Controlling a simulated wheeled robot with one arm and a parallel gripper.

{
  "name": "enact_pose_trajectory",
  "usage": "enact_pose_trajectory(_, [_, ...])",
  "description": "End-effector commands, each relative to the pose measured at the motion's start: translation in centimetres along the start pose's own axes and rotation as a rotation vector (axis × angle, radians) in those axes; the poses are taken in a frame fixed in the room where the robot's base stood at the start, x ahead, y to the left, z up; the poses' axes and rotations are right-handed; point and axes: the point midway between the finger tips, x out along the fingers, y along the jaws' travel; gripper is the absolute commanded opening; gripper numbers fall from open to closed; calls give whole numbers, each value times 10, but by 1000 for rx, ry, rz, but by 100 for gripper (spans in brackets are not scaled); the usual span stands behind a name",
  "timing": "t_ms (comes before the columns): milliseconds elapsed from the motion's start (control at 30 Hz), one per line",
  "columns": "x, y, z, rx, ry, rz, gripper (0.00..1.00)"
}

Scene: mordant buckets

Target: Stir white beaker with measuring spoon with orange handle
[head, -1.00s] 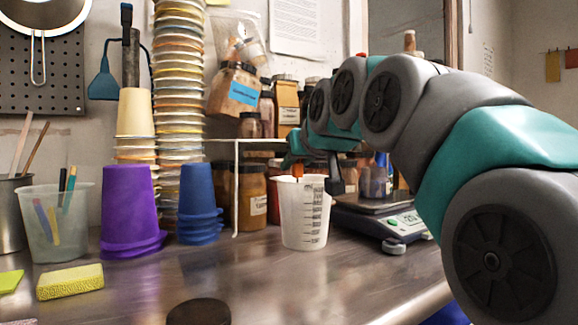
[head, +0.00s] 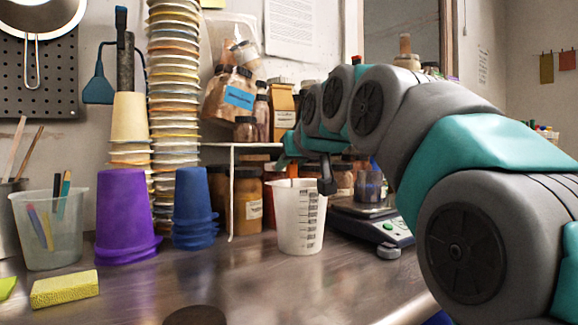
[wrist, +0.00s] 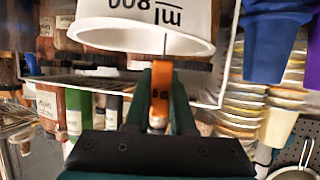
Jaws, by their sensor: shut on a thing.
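The white beaker (head: 291,222) stands upright on the metal table in the head view, with black graduation marks on its side. In the wrist view the beaker (wrist: 122,32) is upside down at the top, its rim near my fingers. My gripper (wrist: 160,92) is shut on the orange handle (wrist: 161,88) of the measuring spoon. A thin stem runs from the handle across the beaker's rim; I cannot tell how far it is inside. The spoon's bowl is hidden.
A digital scale (head: 370,222) stands close to the right of the beaker. A wire shelf (head: 232,190) with jars is behind it. Blue cups (head: 194,210) and purple cups (head: 124,215) stand to the left. A yellow sponge (head: 65,289) lies front left.

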Motion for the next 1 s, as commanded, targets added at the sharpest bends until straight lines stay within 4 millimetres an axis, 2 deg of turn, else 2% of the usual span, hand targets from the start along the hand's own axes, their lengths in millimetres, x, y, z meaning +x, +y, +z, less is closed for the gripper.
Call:
enact_pose_trajectory(100, [-4,0,-12,0,2,0,0])
enact_pose_trajectory(1000, [-32,0,-78,0,1,0,0])
